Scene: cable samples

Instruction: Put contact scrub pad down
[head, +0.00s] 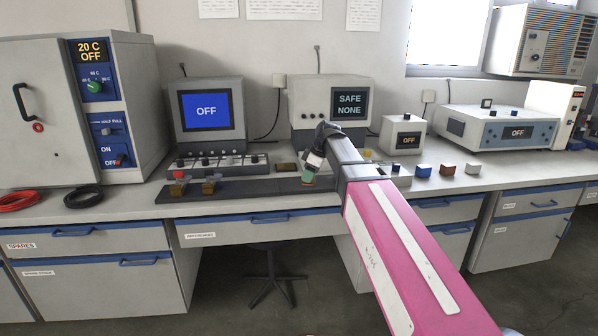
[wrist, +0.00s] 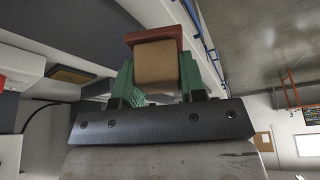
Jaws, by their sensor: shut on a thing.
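The contact scrub pad (wrist: 156,62) appears to be the tan block with a red-brown edge in the wrist view. My gripper (wrist: 155,78) is shut on it, with a green finger on each side. In the head view my gripper (head: 309,173) is over the front of the bench, at the right part of the long dark strip (head: 250,187). The pad is small and mostly hidden there. I cannot tell whether its lower side touches anything.
A flat brown piece (head: 286,167) lies behind my gripper on the bench (head: 345,186). Two brass-coloured blocks (head: 209,187) stand on the strip at left. Blue (head: 423,170), brown (head: 447,170) and white (head: 473,168) cubes stand to the right. Instruments line the back.

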